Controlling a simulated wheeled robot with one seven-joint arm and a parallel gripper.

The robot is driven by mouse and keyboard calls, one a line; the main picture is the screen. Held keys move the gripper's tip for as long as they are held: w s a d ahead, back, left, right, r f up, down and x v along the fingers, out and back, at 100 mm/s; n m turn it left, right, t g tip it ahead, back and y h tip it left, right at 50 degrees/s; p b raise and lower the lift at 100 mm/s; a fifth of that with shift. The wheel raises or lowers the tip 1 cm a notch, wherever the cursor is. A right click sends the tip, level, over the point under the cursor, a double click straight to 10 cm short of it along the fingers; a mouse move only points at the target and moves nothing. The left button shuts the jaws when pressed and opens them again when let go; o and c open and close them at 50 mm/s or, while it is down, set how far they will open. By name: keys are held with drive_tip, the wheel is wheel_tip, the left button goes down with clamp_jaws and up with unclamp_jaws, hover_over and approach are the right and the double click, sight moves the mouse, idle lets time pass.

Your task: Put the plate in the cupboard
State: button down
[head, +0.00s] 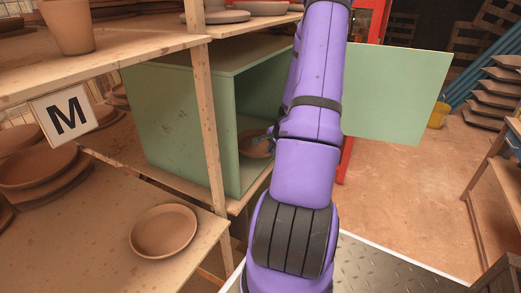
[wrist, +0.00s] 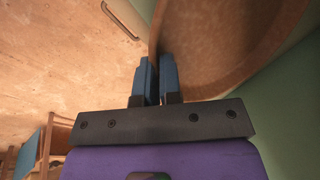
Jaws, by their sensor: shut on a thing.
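A green cupboard (head: 165,118) stands on the shelf rack with its door (head: 395,92) swung open to the right. A brown clay plate (head: 256,144) shows at the cupboard's opening, partly hidden by my arm. My gripper (head: 270,140) is at this plate's right edge. In the wrist view, the blue fingers of my gripper (wrist: 158,80) are shut on the rim of the plate (wrist: 225,45), which looks tilted there. Whether the plate touches the cupboard's floor is hidden. Another clay plate (head: 163,231) lies flat on the lower left board.
A wooden post (head: 208,125) stands in front of the cupboard. A sign marked M (head: 67,117) hangs at the left, near stacked clay dishes (head: 38,168). A clay pot (head: 68,28) stands on the upper shelf. Open floor (head: 395,200) lies to the right.

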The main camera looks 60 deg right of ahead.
sight(264, 147)
drive_tip(key=w+d, duration=0.1)
drive_tip(key=w, duration=0.1)
drive_tip(key=w+d, duration=0.1)
drive_tip(key=w, duration=0.1)
drive_tip(key=w+d, duration=0.1)
drive_tip(key=w, duration=0.2)
drive_tip(key=shift+f, duration=2.1)
drive_tip(key=shift+s+f, duration=0.1)
drive_tip(key=c, duration=1.3)
unclamp_jaws()
drive_tip(key=v, duration=1.2)
